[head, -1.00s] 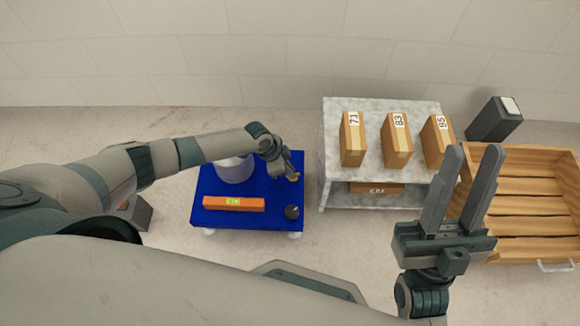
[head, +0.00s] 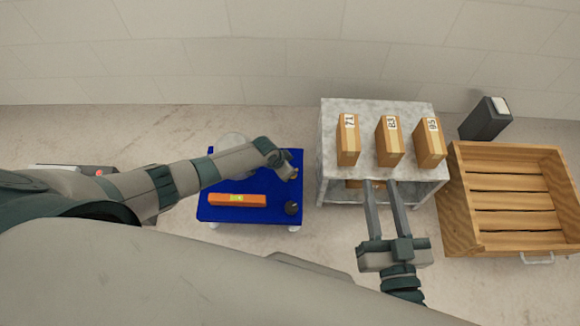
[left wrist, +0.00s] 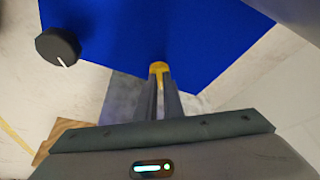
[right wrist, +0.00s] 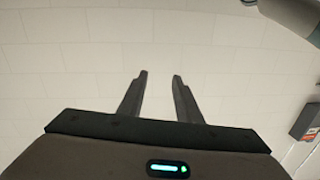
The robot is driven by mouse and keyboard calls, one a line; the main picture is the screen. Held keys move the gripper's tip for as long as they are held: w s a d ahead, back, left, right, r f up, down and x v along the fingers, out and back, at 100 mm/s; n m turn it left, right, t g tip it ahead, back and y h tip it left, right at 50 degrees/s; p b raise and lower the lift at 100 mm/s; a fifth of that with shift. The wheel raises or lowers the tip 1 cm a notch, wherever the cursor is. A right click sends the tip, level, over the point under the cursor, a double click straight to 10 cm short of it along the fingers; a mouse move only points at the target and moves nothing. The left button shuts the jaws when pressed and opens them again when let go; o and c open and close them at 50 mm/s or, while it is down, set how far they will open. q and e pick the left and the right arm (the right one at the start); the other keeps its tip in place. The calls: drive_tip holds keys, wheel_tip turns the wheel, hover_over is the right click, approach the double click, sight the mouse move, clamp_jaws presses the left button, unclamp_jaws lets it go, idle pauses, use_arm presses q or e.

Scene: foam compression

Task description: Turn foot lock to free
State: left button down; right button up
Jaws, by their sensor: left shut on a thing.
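A low blue cart (head: 275,212) stands on the floor left of the shelf. A black round knob (head: 291,208) sits at its near right corner; in the left wrist view the knob (left wrist: 58,46) has a white pointer line. My left gripper (left wrist: 160,88) is shut on a small yellow piece (left wrist: 159,68) at the cart's right side, apart from the knob. What the piece joins to is hidden by the fingers. My right gripper (head: 380,183) is open and empty in front of the shelf; its two fingers also stand apart in the right wrist view (right wrist: 160,76).
An orange bar (head: 237,200) and a white cylinder (head: 232,144), partly hidden by my left arm, are on the cart. A grey shelf (head: 335,112) bears numbered boxes (head: 389,142). A wooden crate (head: 463,205) and a dark bin (head: 484,120) stand at the right.

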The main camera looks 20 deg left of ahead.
use_arm(q)
drive_tip(key=shift+d+r+n+t+p, duration=0.15)
drive_tip(key=shift+n+t+p, duration=0.15)
drive_tip(key=shift+n+p, duration=0.6)
drive_tip(key=shift+s+d+n+y+p, duration=0.1)
drive_tip(key=shift+n+y+p, duration=0.5)
drive_tip(key=shift+n+p, duration=0.5)
drive_tip(key=n+p, duration=0.1)
drive_tip(key=n+y, duration=0.1)
drive_tip(key=shift+d+n+p, duration=0.2)
drive_tip(key=shift+n+p, duration=0.1)
drive_tip(key=shift+p, duration=0.1)
drive_tip(key=shift+n+y, duration=0.4)
drive_tip(key=shift+n, duration=1.1)
drive_tip(key=shift+n+y, duration=0.5)
use_arm(e)
drive_tip(key=s+d+f+g+h, duration=0.2)
drive_tip(key=s+d+f+g, duration=0.1)
drive_tip(key=f+g, duration=0.2)
drive_tip(key=s+d+f+g+h, duration=0.1)
drive_tip(key=s+d+f+g, duration=0.3)
drive_tip(key=f, duration=0.3)
drive_tip(key=shift+f+m+g+h, duration=0.3)
drive_tip(key=shift+f+g+h, duration=0.1)
drive_tip(key=shift+g, duration=0.1)
drive_tip(key=shift+s+a+r, duration=0.1)
use_arm(q)
drive_tip(key=c, duration=1.9)
unclamp_jaws()
